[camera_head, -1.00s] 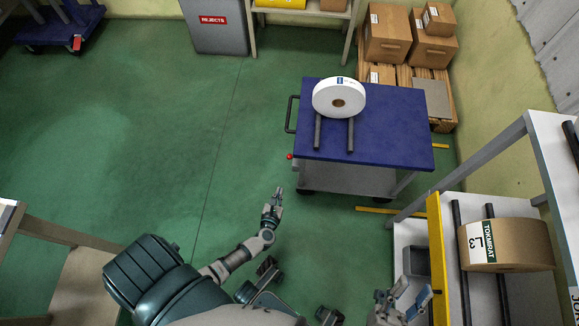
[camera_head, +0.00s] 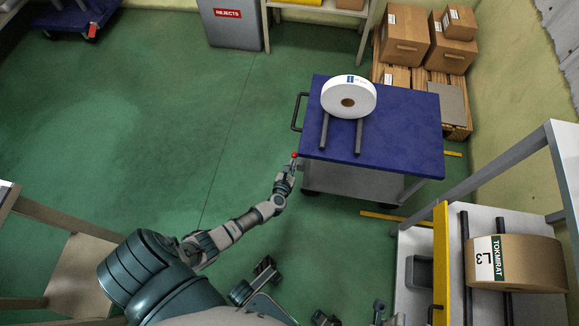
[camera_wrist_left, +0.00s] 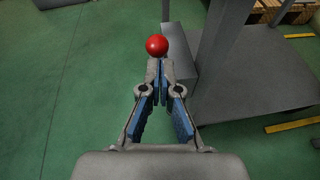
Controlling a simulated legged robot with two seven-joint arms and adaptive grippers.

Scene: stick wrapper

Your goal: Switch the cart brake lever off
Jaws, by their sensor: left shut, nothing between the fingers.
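The brake lever shows as a red ball knob (camera_head: 294,155) at the near left corner of the blue-topped cart (camera_head: 400,120). In the left wrist view the red knob (camera_wrist_left: 157,45) sits just beyond my fingertips. My left gripper (camera_head: 290,168) is shut and empty, with its tips at or just below the knob. In the left wrist view the fingertips (camera_wrist_left: 160,65) are together; I cannot tell whether they touch the knob. The lever's shaft is hidden.
A white roll (camera_head: 348,97) lies on two dark bars on the cart. A yellow-edged rack (camera_head: 441,250) with a brown roll (camera_head: 515,262) stands at the right. Cardboard boxes (camera_head: 405,35) are stacked behind the cart. The green floor left of the cart is clear.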

